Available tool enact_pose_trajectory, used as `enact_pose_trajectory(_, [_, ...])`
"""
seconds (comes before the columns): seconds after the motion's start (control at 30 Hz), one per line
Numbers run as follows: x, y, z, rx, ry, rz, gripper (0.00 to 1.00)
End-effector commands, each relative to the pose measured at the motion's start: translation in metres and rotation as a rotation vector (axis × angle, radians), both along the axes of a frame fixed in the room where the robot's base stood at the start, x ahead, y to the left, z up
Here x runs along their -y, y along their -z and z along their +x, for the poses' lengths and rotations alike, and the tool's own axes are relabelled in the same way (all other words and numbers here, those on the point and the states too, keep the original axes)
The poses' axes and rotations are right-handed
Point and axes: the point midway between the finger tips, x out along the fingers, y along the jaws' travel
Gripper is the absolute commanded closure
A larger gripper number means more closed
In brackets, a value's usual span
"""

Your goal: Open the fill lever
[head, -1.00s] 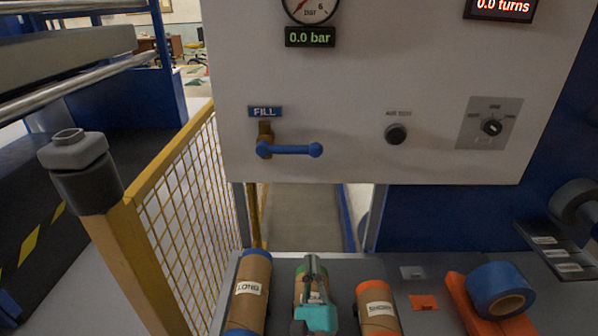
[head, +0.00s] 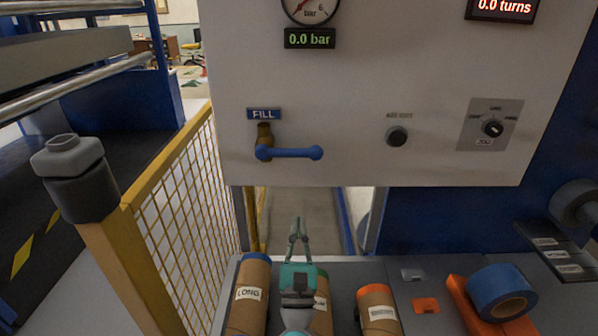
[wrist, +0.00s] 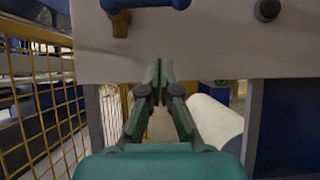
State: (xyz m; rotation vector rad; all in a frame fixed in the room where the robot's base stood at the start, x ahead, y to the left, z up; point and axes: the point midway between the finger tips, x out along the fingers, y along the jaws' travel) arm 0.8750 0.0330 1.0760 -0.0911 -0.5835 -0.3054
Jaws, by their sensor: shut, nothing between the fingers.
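The blue fill lever (head: 290,153) sticks out horizontally to the right from a brass valve (head: 264,134) under the FILL label (head: 264,113) on the white panel. In the wrist view the lever (wrist: 150,4) shows at the top edge, partly cut off. My gripper (head: 299,222) is shut and empty. It is below the panel's lower edge and below the lever, apart from it, above the rollers. The gauge display (head: 310,38) reads 0.0 bar.
A yellow mesh fence (head: 185,190) stands left of the panel. Rollers labelled LONG (head: 247,294) and another with an orange end (head: 377,300) lie on the grey bench, with blue tape (head: 500,292) at right. A black adjust knob (head: 397,136) and a selector (head: 492,127) are on the panel.

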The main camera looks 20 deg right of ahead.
Motion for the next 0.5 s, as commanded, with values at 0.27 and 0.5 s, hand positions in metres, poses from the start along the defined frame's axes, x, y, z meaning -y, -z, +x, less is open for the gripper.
enact_pose_trajectory(0.27, [0.013,-0.029,0.038,0.004,0.001,0.001,1.0])
enact_pose_trajectory(0.5, [0.025,-0.053,0.074,0.003,0.001,0.0,1.0])
